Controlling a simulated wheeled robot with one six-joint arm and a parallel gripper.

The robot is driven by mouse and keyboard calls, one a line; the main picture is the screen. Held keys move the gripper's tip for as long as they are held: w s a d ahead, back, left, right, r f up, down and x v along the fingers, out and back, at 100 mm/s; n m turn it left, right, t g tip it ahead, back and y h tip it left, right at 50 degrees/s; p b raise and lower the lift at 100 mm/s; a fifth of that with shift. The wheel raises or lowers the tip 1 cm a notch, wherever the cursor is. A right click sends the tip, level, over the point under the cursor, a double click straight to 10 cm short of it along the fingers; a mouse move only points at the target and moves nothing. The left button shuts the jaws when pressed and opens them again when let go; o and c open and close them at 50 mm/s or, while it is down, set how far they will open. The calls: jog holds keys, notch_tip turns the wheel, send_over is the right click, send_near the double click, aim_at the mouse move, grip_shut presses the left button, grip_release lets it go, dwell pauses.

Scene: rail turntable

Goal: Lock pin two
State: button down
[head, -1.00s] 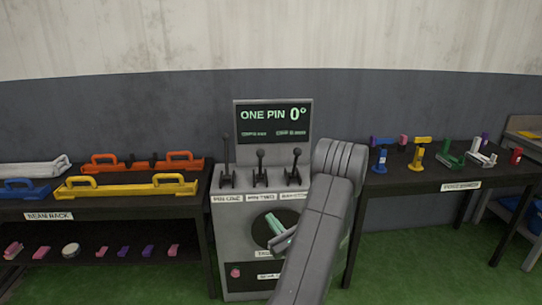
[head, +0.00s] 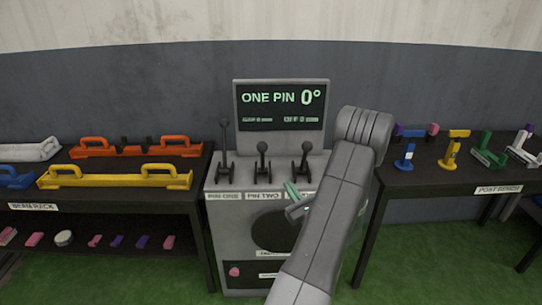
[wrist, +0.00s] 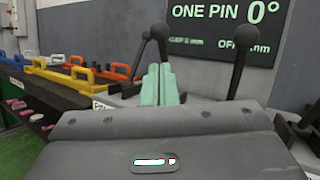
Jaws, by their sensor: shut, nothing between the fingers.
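The grey console carries three dark levers. The left lever (head: 224,150) reaches higher than the middle lever (head: 263,163) and the right lever (head: 304,163). Small labels below them are blurred; the middle one earlier resembles PIN TWO. The screen (head: 281,107) reads ONE PIN 0°. My gripper (head: 289,190), with pale green fingers, is shut and empty, low in front of the console between the middle and right levers. In the wrist view the shut fingers (wrist: 158,84) point at the console, with a ball-topped lever (wrist: 160,35) behind them and another lever (wrist: 239,70) to the right.
A dark round disc (head: 272,230) is on the console front, partly hidden by my arm. A rack at left holds a yellow beam (head: 115,180) and an orange beam (head: 135,150). A table at right holds small coloured pieces, including a yellow one (head: 452,150).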

aim_at(265, 151)
jog(key=p+x, duration=0.4)
jog(key=x, duration=1)
jog(key=shift+s+p, duration=0.1)
jog(key=shift+p, duration=0.2)
jog(key=shift+r, duration=0.15)
